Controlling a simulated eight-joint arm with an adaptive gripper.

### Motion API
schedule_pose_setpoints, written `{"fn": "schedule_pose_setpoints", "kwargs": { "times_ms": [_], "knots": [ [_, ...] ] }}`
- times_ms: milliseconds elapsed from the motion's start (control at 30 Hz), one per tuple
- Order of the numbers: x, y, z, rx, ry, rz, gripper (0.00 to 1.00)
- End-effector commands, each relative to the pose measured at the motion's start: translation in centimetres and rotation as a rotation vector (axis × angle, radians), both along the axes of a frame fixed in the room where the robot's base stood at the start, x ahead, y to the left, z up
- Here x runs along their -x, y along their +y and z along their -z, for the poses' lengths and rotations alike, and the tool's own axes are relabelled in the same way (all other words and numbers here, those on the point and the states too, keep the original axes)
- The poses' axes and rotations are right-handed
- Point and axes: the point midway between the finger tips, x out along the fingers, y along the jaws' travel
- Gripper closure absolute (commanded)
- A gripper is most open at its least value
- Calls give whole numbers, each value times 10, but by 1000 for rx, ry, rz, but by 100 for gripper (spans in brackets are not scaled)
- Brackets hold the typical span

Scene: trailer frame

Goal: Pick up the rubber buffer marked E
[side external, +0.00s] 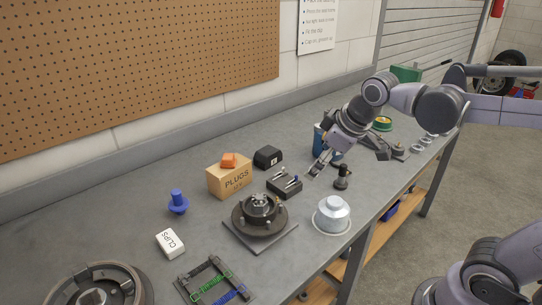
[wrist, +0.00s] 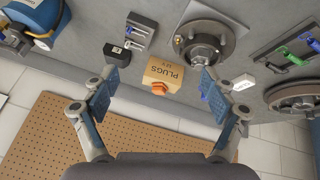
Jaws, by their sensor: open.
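A black block with a small pale mark (side external: 268,157) stands on the bench behind the wooden box; the mark is too small to read for certain. It also shows in the wrist view (wrist: 117,53), near the left fingertip and apart from it. My gripper (side external: 347,163) hangs above the bench, to the right of the black block. In the wrist view my gripper (wrist: 160,87) is wide open and empty, with the PLUGS box and its orange piece seen between the fingers.
The PLUGS box (side external: 229,181) carries an orange piece (side external: 229,160). Close by are a dark holder with pins (side external: 285,183), a hub (side external: 259,212), a silver cup (side external: 332,213), a black knob (side external: 342,179), a blue plug (side external: 178,202) and a CLIPS box (side external: 170,243). The left rear bench is clear.

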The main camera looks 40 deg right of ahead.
Motion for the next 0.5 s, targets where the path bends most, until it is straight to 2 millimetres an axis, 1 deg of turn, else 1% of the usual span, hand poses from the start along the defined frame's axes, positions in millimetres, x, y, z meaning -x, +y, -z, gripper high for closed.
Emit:
{"fn": "schedule_pose_setpoints", "kwargs": {
  "times_ms": [33,200,367,500],
  "knots": [
    [-15,-3,-8,36,19,-40,15],
    [-60,-13,-25,162,92,-192,15],
    [-104,-23,-32,272,165,-337,15],
    [-142,-33,-32,360,234,-465,15]
  ]
}}
